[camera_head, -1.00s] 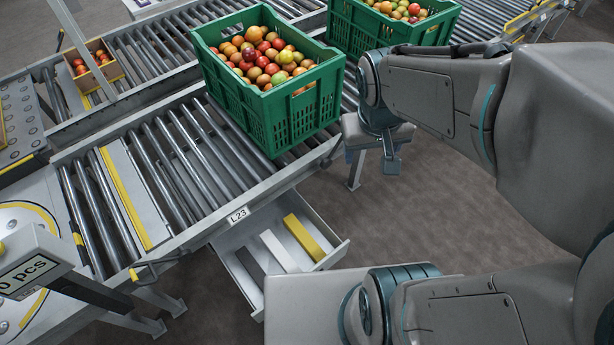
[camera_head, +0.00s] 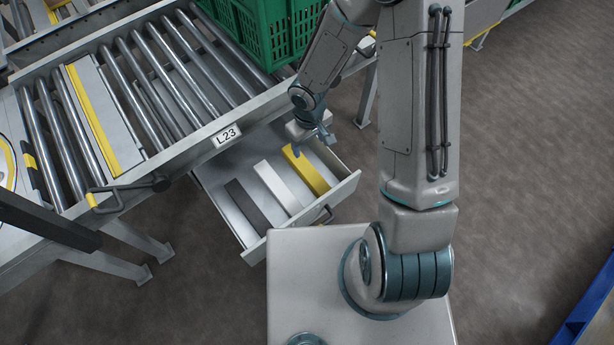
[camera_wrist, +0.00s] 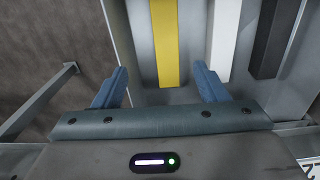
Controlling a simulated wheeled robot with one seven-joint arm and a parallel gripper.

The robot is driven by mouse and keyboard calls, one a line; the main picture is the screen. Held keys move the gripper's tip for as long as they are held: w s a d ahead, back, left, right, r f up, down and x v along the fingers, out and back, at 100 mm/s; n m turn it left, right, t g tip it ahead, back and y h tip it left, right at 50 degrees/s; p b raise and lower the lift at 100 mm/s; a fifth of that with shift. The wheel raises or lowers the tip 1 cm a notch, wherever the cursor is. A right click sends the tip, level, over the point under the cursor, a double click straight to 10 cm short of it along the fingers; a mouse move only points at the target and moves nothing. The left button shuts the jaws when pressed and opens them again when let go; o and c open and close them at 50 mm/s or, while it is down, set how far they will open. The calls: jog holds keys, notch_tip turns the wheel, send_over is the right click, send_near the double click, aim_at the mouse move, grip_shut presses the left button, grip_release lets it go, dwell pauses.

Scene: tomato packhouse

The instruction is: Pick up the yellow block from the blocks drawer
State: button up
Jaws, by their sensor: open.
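The yellow block (camera_head: 306,170) is a long bar lying in the open blocks drawer (camera_head: 239,220) under the conveyor. It is the rightmost of the bars there in the head view. In the wrist view the yellow block (camera_wrist: 165,42) lies ahead, between the lines of my two blue fingers. My gripper (camera_head: 310,146) is over the far end of the drawer, near the far end of the yellow block. In the wrist view my gripper (camera_wrist: 160,88) is open, with nothing between its fingers. The exact height above the block is hard to tell.
A white block (camera_head: 278,188) and a dark grey block (camera_head: 247,208) lie beside the yellow one. The roller conveyor frame with its L23 label (camera_head: 227,135) overhangs the drawer's back. A green crate (camera_head: 262,32) stands on the rollers. A metal leg (camera_wrist: 50,98) is beside the drawer.

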jog(key=b, duration=0.4)
send_near(307, 169)
notch_tip(307, 169, down, 5)
jog(key=shift+w+d+f, duration=0.15)
jog(key=shift+d+f, duration=0.05)
jog(key=shift+f, duration=0.05)
jog(key=f+b, duration=0.1)
jog(key=f, duration=0.1)
jog(key=f+b, duration=0.2)
jog(key=f, duration=0.1)
jog(key=shift+s+a, duration=0.1)
jog(key=shift+s, duration=0.1)
jog(key=c, duration=1.2)
